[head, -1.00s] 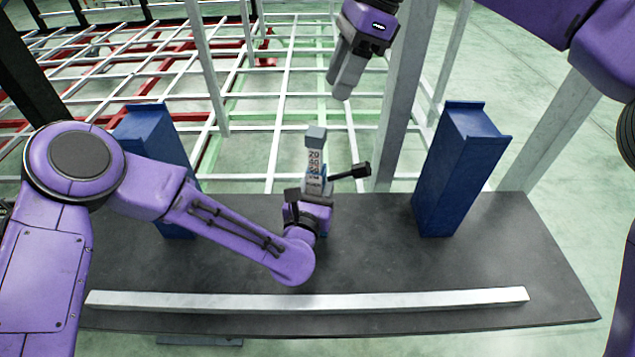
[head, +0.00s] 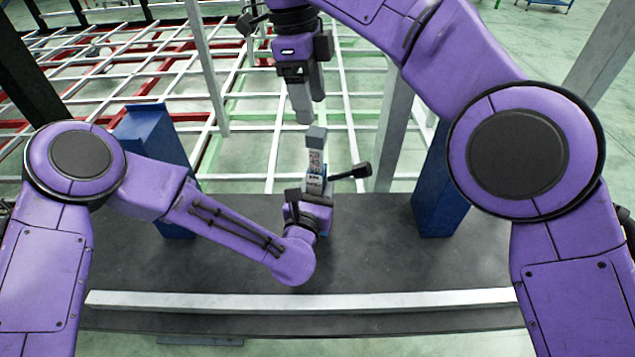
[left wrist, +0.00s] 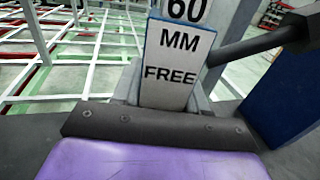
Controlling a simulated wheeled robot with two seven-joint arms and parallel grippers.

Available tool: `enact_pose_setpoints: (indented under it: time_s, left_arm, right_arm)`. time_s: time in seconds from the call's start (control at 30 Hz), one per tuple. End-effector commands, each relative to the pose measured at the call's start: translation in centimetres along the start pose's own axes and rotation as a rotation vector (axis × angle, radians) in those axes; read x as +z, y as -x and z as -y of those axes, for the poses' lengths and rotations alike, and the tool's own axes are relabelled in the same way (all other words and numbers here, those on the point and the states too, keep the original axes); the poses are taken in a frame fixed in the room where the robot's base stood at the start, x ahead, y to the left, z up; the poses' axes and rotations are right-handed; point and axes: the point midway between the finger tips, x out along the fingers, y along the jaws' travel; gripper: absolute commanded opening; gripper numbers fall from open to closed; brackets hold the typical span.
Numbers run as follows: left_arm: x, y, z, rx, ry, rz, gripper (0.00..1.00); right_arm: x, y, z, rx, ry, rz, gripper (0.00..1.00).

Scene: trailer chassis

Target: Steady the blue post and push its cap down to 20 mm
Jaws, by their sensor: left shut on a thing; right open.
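The post (head: 315,162) stands upright at the back middle of the dark bench, with a white number scale on its face and blue edges. Its grey-blue cap (head: 316,136) sits at the top. My left gripper (head: 314,188) is shut on the lower post. In the left wrist view the scale (left wrist: 176,60) reads "60 MM FREE" between my left gripper's grey fingers. My right gripper (head: 306,108) points down just above the cap, slightly left of it in the picture, its fingers open. Whether it touches the cap is hard to tell. The post's foot is hidden behind my left gripper.
A black lever (head: 350,172) sticks out right of the post. A blue stand (head: 152,140) rises at left, another (head: 432,195) at right, partly behind my right arm. A pale bar (head: 300,301) lies along the bench's (head: 375,255) front. A white frame stands behind.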

Motion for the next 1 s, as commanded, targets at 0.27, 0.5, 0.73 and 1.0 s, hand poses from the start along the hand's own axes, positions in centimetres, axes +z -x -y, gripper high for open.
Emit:
enact_pose_setpoints:
  time_s: [0.27,0.5,0.73,1.0]
  left_arm:
    - [0.0,0.0,-0.1,0.001,-0.001,0.0,0.0]
    - [0.0,0.0,0.0,0.001,-0.001,0.0,0.0]
    - [0.0,0.0,-0.1,0.001,-0.001,0.0,0.0]
    - [0.0,0.0,-0.1,0.001,-0.001,0.0,0.0]
  right_arm:
    - [0.1,-4.8,-0.2,0.002,0.005,0.007,0.66]
    - [0.1,-8.6,-0.2,0.0,0.003,0.007,0.66]
    - [0.2,-10.1,-0.2,-0.001,0.002,0.009,0.66]
    - [0.2,-10.2,-0.2,-0.001,0.003,0.009,0.56]
